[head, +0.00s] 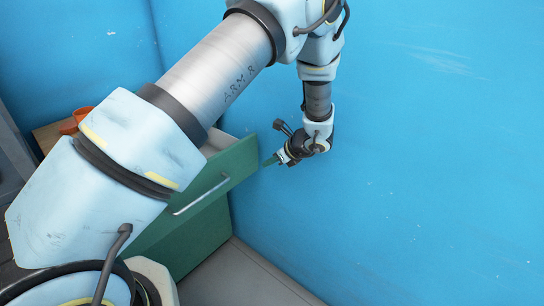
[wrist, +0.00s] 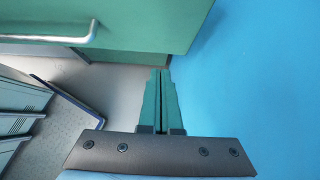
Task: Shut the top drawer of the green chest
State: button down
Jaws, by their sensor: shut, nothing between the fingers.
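The green chest (head: 192,240) stands against the blue wall, partly hidden behind my arm. Its top drawer (head: 236,160) is pulled out, with the pale inside showing behind the green front. The drawer front has a silver bar handle (head: 200,195). In the wrist view the drawer front (wrist: 150,25) fills the top left, with its handle (wrist: 50,38) at the left. My gripper (head: 268,162) is beside the right end of the drawer front. In the wrist view its green fingers (wrist: 161,72) are together and empty, just below the drawer front's edge; contact cannot be told.
The blue wall (head: 400,150) rises close to the right of the drawer. An orange object (head: 75,120) sits on the chest's wooden top. Grey floor (head: 240,280) shows in front. A grey-green slatted object (wrist: 18,115) is at the wrist view's left.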

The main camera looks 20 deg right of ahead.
aim_at(247, 165)
jog(key=shift+w+a+f+p, duration=0.45)
jog(key=shift+w+a+f, duration=0.15)
jog(key=shift+w, duration=0.55)
jog(key=shift+w+a+f+p, duration=0.45)
jog(key=shift+w+f, duration=0.15)
jog(key=shift+w, duration=0.5)
jog(key=shift+w+a+f+p, duration=0.45)
jog(key=shift+w+a+f, duration=0.15)
jog(key=shift+w, duration=0.55)
jog(key=w+a+b, duration=0.1)
jog(key=w+a, duration=0.2)
jog(key=w, duration=0.3)
jog(key=w+a+b, duration=0.1)
jog(key=w+a, duration=0.2)
jog(key=w, duration=0.3)
jog(key=w+a+b, duration=0.2)
jog(key=w+a, duration=0.1)
jog(key=w, duration=0.4)
jog(key=shift+w+a+r, duration=0.1)
jog(key=shift+w+a, duration=0.05)
jog(key=shift+w, duration=0.1)
